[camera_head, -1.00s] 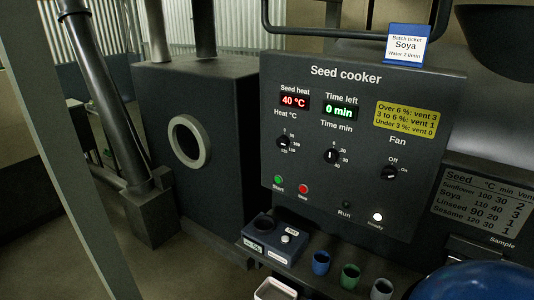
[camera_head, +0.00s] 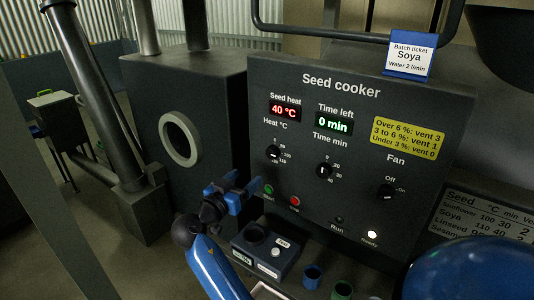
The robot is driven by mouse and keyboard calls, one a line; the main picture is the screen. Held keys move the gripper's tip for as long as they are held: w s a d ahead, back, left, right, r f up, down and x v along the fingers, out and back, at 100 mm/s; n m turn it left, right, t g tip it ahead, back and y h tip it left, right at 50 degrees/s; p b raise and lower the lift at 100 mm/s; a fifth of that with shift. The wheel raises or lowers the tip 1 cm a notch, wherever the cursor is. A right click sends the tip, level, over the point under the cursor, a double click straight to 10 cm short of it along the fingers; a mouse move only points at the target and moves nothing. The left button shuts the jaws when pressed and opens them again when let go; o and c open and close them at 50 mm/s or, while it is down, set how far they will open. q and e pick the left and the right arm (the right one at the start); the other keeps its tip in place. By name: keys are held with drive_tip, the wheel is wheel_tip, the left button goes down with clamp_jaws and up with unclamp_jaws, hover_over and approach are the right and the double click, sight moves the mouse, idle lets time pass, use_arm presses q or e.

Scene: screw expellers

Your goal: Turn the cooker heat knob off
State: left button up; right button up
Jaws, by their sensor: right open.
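The seed cooker panel (camera_head: 350,110) is dark and faces me. Its Heat °C knob (camera_head: 272,153) is a small black dial at the left, under the red 40 °C display (camera_head: 285,110). Its pointer is too small to read surely. My right gripper (camera_head: 243,190) has blue fingers and is open and empty. It shows below and left of the heat knob, beside the green Start button (camera_head: 268,189), and does not touch the knob. My left gripper is out of view.
The time knob (camera_head: 323,170) and fan knob (camera_head: 387,192) are to the right of the heat knob. The time display (camera_head: 334,120) reads 0 min. A small box (camera_head: 266,250) and coloured cups (camera_head: 312,277) stand below the panel. The white Ready lamp (camera_head: 372,235) is lit.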

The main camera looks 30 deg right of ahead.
sight(270, 153)
drive_tip(key=shift+m+g+h, duration=0.3)
drive_tip(key=shift+m+g, duration=0.4)
drive_tip(key=shift+m, duration=0.2)
drive_tip(key=w+d+r+p, duration=0.1)
drive_tip(key=d, duration=0.2)
drive_tip(key=w+d+r+p, duration=0.1)
drive_tip(key=d, duration=0.2)
drive_tip(key=w+d+p, duration=0.1)
drive_tip(key=d, duration=0.1)
drive_tip(key=shift+d+r, duration=0.4)
drive_tip(key=shift+p+x, duration=0.35)
drive_tip(key=shift+x, duration=0.45)
drive_tip(key=shift+f, duration=0.1)
drive_tip(key=shift+c, duration=0.4)
drive_tip(key=c, duration=0.9)
drive_tip(key=shift+c, duration=0.2)
